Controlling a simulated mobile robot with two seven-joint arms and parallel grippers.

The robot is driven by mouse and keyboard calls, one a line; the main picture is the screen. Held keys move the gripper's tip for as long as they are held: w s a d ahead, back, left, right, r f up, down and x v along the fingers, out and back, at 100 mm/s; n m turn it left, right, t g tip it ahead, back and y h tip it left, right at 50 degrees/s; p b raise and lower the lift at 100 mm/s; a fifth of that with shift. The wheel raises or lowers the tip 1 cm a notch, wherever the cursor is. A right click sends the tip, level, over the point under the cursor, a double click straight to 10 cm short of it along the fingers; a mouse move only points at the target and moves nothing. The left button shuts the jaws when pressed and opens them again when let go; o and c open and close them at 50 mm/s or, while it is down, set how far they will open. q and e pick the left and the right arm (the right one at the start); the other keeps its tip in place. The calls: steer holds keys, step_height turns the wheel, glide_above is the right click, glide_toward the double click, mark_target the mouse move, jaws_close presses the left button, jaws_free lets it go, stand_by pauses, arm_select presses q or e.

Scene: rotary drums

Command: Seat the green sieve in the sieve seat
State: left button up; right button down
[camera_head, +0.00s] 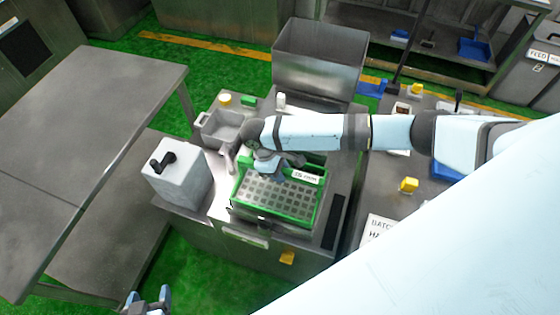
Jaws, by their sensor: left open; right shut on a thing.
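The green sieve (312,212) is a green-rimmed tray with a dark perforated mesh and a white label at its far right corner. It is over the steel station in the middle of the view. My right gripper (273,172) reaches in from the right and is shut on the sieve's far side; the fingertips are partly hidden by the wrist. The sieve seat is hidden, and I cannot tell whether the sieve rests in it or hovers just above. My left gripper (148,300) is open and empty at the bottom left, away from the station.
A grey box with a black handle (178,183) stands left of the sieve. A steel pan (220,130) and a large steel bin (320,58) are behind. A steel table (90,140) fills the left. Yellow blocks (408,185) lie on the right counter. Green floor shows between.

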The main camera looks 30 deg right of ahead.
mark_target(280, 188)
steer(key=shift+f, duration=0.5)
steer(key=shift+f+b, duration=0.4)
steer(key=shift+f, duration=0.75)
steer(key=c, duration=0.8)
jaws_free()
steer(key=b+v, duration=0.1)
steer(key=v, duration=1.1)
steer(key=shift+a+r+b, duration=0.1)
steer(key=shift+r+b, duration=0.05)
steer(key=shift+b, duration=0.25)
steer(key=shift+w+a+r, duration=0.15)
steer(key=shift+w+r, duration=0.1)
steer(key=shift+r, duration=0.4)
